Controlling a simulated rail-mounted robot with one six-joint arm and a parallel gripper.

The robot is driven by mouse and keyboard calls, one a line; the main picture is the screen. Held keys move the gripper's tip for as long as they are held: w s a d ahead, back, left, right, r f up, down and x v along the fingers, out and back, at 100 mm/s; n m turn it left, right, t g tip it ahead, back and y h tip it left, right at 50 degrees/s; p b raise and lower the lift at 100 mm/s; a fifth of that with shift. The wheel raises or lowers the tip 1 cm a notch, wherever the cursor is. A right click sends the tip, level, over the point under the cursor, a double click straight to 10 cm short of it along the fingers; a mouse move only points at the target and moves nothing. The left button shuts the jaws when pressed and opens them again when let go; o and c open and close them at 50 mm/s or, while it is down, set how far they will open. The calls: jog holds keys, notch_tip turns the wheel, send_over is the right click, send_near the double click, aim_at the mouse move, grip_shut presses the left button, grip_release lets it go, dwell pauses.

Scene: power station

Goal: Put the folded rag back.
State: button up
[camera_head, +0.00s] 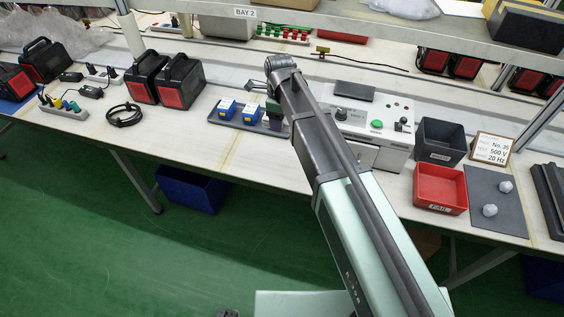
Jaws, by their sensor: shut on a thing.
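My gripper (258,87) is at the far end of my arm, over the bench behind the dark tray (223,121) with blue boxes. It is small in the picture and partly covered by my wrist. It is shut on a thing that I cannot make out. I cannot pick out a folded rag for certain. A dark grey-green piece (273,107) shows beside my arm at the tray's right end; I cannot tell what it is.
A control box with a green button (377,124) stands right of my arm. Beyond it are a dark bin (440,138), a red bin (440,187) and a grey mat (508,214) with two white lumps. Black-and-red cases (181,84) stand left. A shelf (340,27) overhangs the back.

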aim_at(279, 164)
notch_tip(279, 164, down, 21)
jog(key=b, duration=2)
jog(key=shift+w+a+r, duration=0.1)
jog(key=shift+a+r, duration=0.05)
jog(key=shift+r, duration=0.35)
jog(key=shift+f, duration=0.2)
jog(key=o, duration=0.8)
jog(key=shift+o, duration=0.2)
jog(key=shift+r, duration=0.1)
notch_tip(279, 164, up, 12)
jog(key=p, duration=1.2)
jog(key=shift+r, duration=0.15)
